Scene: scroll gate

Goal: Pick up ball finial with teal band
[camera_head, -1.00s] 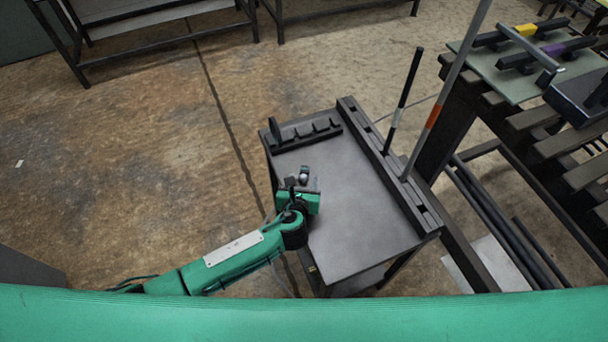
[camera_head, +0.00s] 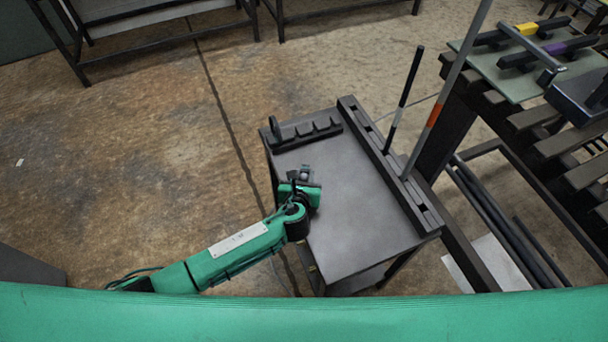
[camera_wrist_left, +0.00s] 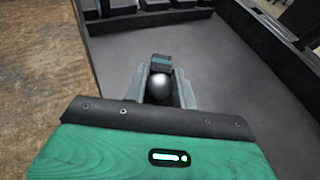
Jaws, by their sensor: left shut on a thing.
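The ball finial shows in the left wrist view as a shiny grey ball (camera_wrist_left: 158,87) with a dark block edged in teal (camera_wrist_left: 161,61) just beyond it. My left gripper (camera_wrist_left: 160,92) is shut on the finial, with one finger on each side of the ball. In the head view my left gripper (camera_head: 305,180) is over the left part of the grey table top (camera_head: 350,210), and the finial is small and mostly hidden there. I cannot tell whether the finial touches the table. My right gripper is not in view.
A dark slotted rack (camera_head: 308,132) stands at the table's far edge. The middle of the table is clear.

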